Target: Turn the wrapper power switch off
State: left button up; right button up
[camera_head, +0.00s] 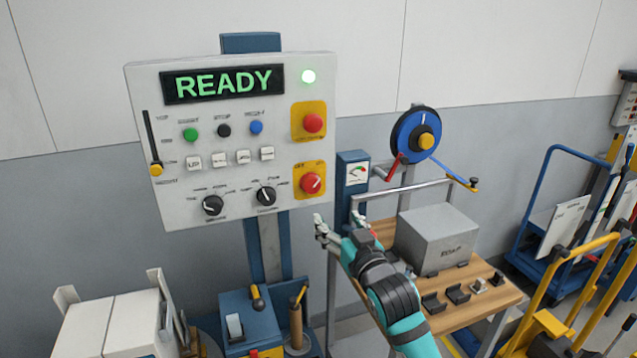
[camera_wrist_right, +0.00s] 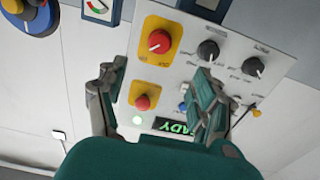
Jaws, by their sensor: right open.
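The wrapper control panel (camera_head: 232,135) is a white box with a display (camera_head: 223,83) that reads READY in green. The power switch (camera_head: 311,183) is a red rotary knob on a yellow plate at its lower right. The switch also shows in the right wrist view (camera_wrist_right: 159,41), where the panel appears upside down. My right gripper (camera_head: 338,226) is open and empty, below and right of the switch in the head view. In the wrist view its spread fingers (camera_wrist_right: 155,76) frame the panel, with the switch beyond them. My left gripper is not in view.
A red emergency button (camera_head: 313,123) sits above the switch, below a lit lamp (camera_head: 308,77). Black selector knobs (camera_head: 265,196) are to its left. A gauge box (camera_head: 353,175), a blue crank wheel (camera_head: 416,134) and a bench with a grey box (camera_head: 436,240) stand to the right.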

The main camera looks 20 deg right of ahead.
aim_at(313, 188)
jog(key=w+p, duration=0.1)
jog(key=w, duration=0.5)
jog(key=w+p, duration=0.1)
jog(key=w, duration=0.4)
jog(key=shift+w+a+r, duration=0.1)
jog(key=shift+w+a, duration=0.1)
jog(key=shift+w, duration=0.2)
jog(key=w+p, duration=0.1)
jog(key=w, duration=0.2)
jog(key=shift+w, duration=0.5)
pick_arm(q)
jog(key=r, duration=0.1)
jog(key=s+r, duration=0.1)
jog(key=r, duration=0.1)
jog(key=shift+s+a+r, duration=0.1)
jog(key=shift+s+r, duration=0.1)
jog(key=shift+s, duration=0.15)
pick_arm(e)
jog(key=shift+a, duration=0.1)
jog(key=shift+c, duration=0.4)
jog(key=c, duration=1.1)
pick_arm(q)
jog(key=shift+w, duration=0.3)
